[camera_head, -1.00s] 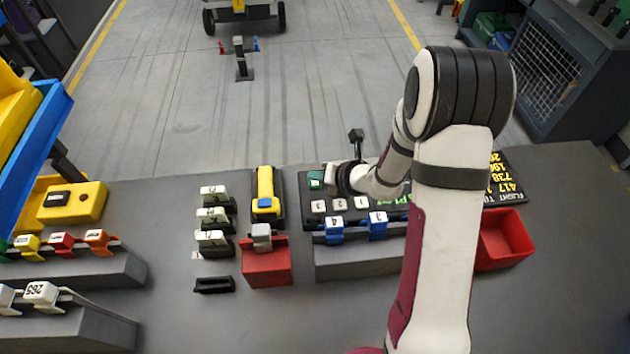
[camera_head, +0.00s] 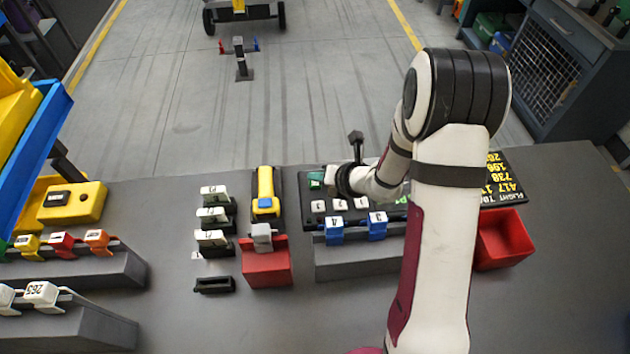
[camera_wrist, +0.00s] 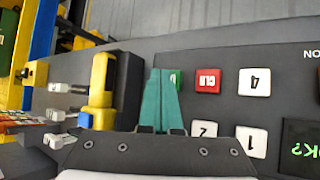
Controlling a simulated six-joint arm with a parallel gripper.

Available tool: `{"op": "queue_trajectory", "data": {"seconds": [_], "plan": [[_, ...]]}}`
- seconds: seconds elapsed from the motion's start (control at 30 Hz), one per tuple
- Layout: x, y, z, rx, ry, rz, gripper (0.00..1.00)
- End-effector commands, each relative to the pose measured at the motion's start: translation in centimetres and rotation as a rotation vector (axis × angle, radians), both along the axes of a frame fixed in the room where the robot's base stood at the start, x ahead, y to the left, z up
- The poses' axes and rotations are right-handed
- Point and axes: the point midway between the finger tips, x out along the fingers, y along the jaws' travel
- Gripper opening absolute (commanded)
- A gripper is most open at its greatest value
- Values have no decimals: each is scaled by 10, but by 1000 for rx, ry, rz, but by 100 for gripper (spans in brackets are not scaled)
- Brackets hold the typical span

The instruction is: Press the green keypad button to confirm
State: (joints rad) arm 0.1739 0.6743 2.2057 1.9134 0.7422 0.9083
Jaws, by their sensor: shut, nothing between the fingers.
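The green keypad button (camera_head: 315,180) is at the far left corner of the dark keypad (camera_head: 318,222) in the head view. In the wrist view the green button (camera_wrist: 177,80) is partly hidden behind my gripper (camera_wrist: 160,74), whose teal fingers are shut and empty. The fingertips overlap the button's left side in that view; I cannot tell whether they touch it. Beside it are a red CLR key (camera_wrist: 207,81) and white number keys (camera_wrist: 254,82). A display with green text (camera_wrist: 302,150) sits on the keypad, largely covered by my arm in the head view.
A yellow handheld device (camera_head: 265,190) stands left of the keypad. A grey block with blue numbered tags (camera_head: 345,264) is in front of it. A red box (camera_head: 267,266) and a red bin (camera_head: 503,240) flank that block. A flight board (camera_head: 506,182) lies right of my arm.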

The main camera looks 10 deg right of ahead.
Motion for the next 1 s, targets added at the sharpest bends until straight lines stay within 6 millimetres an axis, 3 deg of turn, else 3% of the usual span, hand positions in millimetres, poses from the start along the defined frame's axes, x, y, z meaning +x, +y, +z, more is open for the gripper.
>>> {"op": "queue_trajectory", "data": {"seconds": [1.0], "plan": [[0, 0, -10, 1, 0, 1, 0]]}}
